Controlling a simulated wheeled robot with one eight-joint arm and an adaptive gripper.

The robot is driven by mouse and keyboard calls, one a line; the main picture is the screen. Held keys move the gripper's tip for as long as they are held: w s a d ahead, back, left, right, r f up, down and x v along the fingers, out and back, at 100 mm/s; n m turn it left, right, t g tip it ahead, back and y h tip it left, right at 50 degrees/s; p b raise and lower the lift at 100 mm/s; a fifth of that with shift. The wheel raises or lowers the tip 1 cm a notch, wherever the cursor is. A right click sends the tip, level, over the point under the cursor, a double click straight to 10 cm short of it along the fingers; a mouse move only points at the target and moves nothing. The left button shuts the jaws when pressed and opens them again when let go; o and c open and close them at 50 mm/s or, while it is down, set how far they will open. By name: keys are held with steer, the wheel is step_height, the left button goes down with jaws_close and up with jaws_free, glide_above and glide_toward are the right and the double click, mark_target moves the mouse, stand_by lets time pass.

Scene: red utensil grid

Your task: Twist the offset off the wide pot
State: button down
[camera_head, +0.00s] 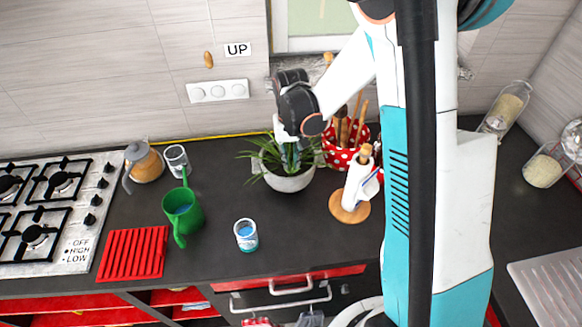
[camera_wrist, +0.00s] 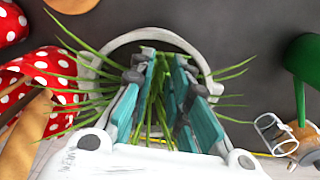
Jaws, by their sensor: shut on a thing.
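The wide pot (camera_head: 290,183) is a pale grey bowl on the dark counter, with thin green leaves (camera_head: 262,152) spreading over its rim. In the wrist view its rim (camera_wrist: 112,42) curves around the fingertips. My gripper (camera_head: 291,160) comes down from above into the middle of the plant. In the wrist view the teal fingers of my gripper (camera_wrist: 160,72) stand on either side of a clump of green leaves, the offset (camera_wrist: 153,105), and are shut on it. The base of the offset and the soil are hidden by the fingers and leaves.
A red polka-dot pot (camera_head: 338,157) with wooden utensils stands close right of the plant. A paper towel holder (camera_head: 349,210) is in front of it. A green watering can (camera_head: 182,213), a glass mug (camera_head: 177,160) and a blue-filled glass (camera_head: 246,235) stand left.

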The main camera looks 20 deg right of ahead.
steer(key=shift+n, duration=0.9)
steer(key=n+b, duration=0.1)
steer(key=n, duration=0.3)
steer(key=c, duration=1.4)
jaws_free()
steer(key=shift+c, duration=0.2)
steer(key=shift+r, duration=0.15)
step_height(320, 180, up, 12)
